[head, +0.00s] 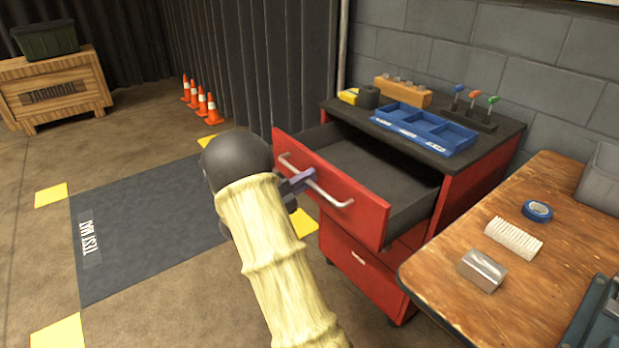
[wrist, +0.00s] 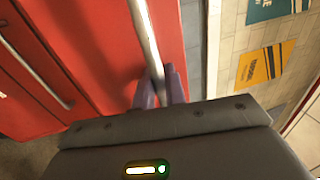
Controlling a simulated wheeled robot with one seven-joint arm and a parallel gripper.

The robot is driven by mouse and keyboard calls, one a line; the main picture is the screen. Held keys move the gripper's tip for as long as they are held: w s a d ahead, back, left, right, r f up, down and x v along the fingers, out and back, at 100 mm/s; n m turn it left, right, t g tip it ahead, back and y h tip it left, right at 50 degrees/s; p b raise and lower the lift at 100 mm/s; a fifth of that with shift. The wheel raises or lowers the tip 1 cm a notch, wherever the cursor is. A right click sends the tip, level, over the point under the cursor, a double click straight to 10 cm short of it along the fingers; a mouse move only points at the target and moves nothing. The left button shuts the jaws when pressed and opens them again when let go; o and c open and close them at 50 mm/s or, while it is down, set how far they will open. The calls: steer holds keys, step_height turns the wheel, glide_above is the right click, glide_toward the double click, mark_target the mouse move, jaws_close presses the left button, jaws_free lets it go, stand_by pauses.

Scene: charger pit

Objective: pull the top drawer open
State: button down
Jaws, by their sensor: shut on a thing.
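The top drawer (head: 335,188) of the red cabinet stands pulled well out, and its dark inside shows empty. Its silver bar handle (head: 325,186) runs across the red front. My gripper (head: 301,182) is shut on this handle, near its middle in the head view. In the wrist view the purple fingers (wrist: 159,88) close around the handle bar (wrist: 146,40) in front of the red drawer front (wrist: 95,55). My arm hides part of the floor and the area left of the drawer. A lower drawer (head: 362,262) with its own handle is below and appears closed.
A blue tray (head: 425,128), screwdrivers in a stand and a wooden block (head: 402,91) sit on the cabinet top. A wooden workbench (head: 440,270) with small items stands close at the right. Orange cones (head: 201,101) stand at the back left. The dark mat (head: 150,225) on the floor is clear.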

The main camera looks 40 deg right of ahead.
steer(key=shift+a, duration=1.05)
steer(key=shift+f, duration=0.1)
steer(key=c, duration=1.8)
jaws_free()
steer(key=a+f+p, duration=0.1)
steer(key=a, duration=0.4)
steer(key=a+f, duration=0.1)
steer(key=a, duration=0.5)
steer(key=a+f+p, duration=0.1)
steer(key=a, duration=0.5)
steer(key=shift+f+p, duration=0.15)
steer(key=shift+p, duration=0.15)
